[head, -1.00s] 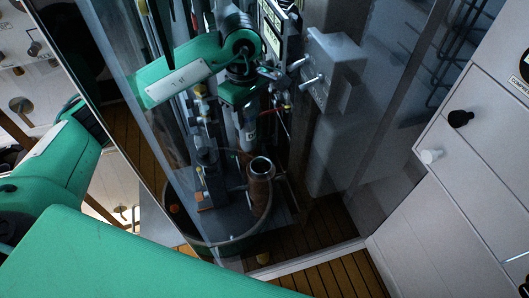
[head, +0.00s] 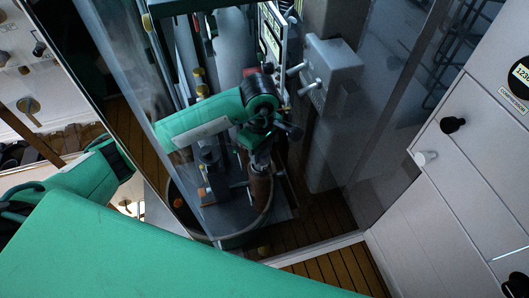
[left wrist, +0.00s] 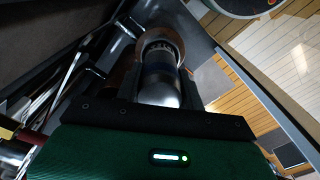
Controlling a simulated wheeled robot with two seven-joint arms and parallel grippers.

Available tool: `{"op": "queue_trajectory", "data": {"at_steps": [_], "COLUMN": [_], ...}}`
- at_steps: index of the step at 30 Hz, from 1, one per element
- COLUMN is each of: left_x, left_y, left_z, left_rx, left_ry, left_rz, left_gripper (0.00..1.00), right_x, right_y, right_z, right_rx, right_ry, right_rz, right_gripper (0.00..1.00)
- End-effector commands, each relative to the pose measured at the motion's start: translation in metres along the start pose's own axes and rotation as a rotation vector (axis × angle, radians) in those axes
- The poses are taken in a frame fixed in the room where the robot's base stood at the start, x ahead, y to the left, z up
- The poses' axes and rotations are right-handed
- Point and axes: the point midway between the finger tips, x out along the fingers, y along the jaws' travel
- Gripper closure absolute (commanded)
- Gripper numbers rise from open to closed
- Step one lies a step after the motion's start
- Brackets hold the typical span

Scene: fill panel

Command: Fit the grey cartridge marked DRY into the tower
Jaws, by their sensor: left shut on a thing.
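The tower (head: 261,192) is a brown upright tube on a dark base behind glass. My left gripper (head: 262,143) is above it, shut on the grey cartridge (head: 261,159). In the head view the cartridge's lower end is at the tower's mouth, and the gripper partly hides it. In the left wrist view the cartridge (left wrist: 158,88) shows a shiny grey body and a dark blue band between the fingers (left wrist: 160,92). The tower's brown rim (left wrist: 124,62) shows around its far end. I cannot tell whether it has entered. No DRY marking is readable. My right gripper is out of view.
A grey box with levers (head: 335,70) is on the right wall of the bay. A clamp-like fixture (head: 210,170) stands left of the tower. A low round rim (head: 235,240) curves around the base. A white cabinet with knobs (head: 465,165) is at right.

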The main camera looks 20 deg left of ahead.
Motion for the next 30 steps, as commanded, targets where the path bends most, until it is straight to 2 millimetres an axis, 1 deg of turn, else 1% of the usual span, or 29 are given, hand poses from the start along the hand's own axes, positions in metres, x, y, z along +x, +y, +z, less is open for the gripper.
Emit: {"op": "queue_trajectory", "data": {"at_steps": [3, 7, 14, 30], "left_x": [0.015, 0.028, 0.029, 0.041], "left_y": [-0.001, 0.0, 0.001, -0.001], "left_z": [0.001, 0.0, 0.0, 0.0], "left_rx": [-0.002, 0.0, 0.001, 0.0], "left_ry": [-0.003, -0.002, -0.001, 0.0], "left_rz": [-0.005, -0.002, -0.001, -0.002], "left_gripper": [0.9, 0.9, 0.9, 0.9], "right_x": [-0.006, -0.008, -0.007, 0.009], "right_y": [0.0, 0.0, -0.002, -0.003], "right_z": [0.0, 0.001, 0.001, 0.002], "right_rx": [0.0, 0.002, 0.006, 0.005], "right_ry": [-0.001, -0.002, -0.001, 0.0], "right_rz": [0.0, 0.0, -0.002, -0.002], "right_gripper": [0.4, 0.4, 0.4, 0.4]}}
